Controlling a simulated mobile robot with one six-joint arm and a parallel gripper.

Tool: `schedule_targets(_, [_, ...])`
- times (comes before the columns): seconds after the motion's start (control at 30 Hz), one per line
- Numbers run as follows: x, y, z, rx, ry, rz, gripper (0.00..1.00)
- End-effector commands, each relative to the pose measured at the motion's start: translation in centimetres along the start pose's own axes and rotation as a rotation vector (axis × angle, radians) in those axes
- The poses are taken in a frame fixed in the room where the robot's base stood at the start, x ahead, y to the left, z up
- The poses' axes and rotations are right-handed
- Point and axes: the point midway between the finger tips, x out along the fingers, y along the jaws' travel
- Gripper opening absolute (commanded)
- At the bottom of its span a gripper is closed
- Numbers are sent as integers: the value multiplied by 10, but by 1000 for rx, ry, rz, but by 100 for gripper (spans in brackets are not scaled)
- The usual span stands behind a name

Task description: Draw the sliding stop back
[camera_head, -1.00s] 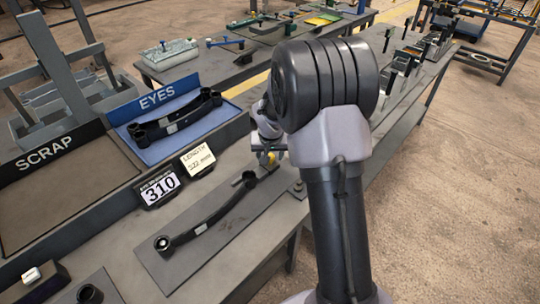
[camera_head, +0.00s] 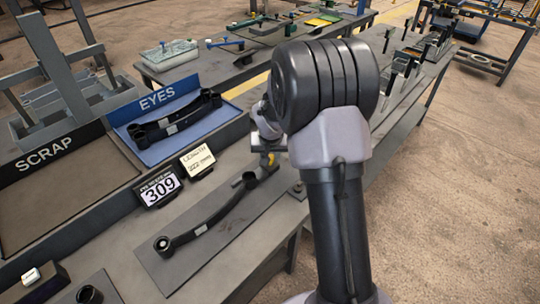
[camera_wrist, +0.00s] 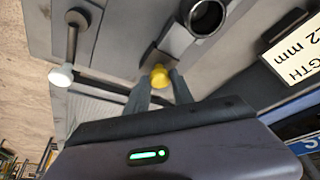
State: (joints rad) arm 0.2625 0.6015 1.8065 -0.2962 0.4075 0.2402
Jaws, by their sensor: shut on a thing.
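The sliding stop shows in the wrist view as a grey block with a yellow knob (camera_wrist: 160,77). My gripper (camera_wrist: 160,88) is shut on this knob, one finger on each side. In the head view the knob (camera_head: 271,159) shows small beneath my gripper (camera_head: 267,150), at the far end of the fixture plate (camera_head: 160,270). A dark curved leaf spring (camera_head: 208,219) lies along this plate, with an eye at each end. Its far eye (camera_wrist: 205,17) shows in the wrist view, close to the stop's block. My arm hides part of the stop in the head view.
A readout (camera_head: 160,189) shows 309, beside a card (camera_head: 197,160) marked LENGTH. A blue EYES tray (camera_head: 150,153) holds dark springs, and a SCRAP tray (camera_head: 60,200) lies to the left. A white-tipped lever (camera_wrist: 62,75) is near my gripper in the wrist view.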

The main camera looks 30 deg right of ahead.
Motion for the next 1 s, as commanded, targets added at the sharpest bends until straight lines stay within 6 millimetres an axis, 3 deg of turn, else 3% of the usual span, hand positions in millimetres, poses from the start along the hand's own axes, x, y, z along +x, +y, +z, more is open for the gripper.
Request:
schedule_targets(0.67, [0, 0, 0, 0, 0, 0, 0])
schedule_targets(1.0, [8, 26, -24, 1, 1, 1, 0])
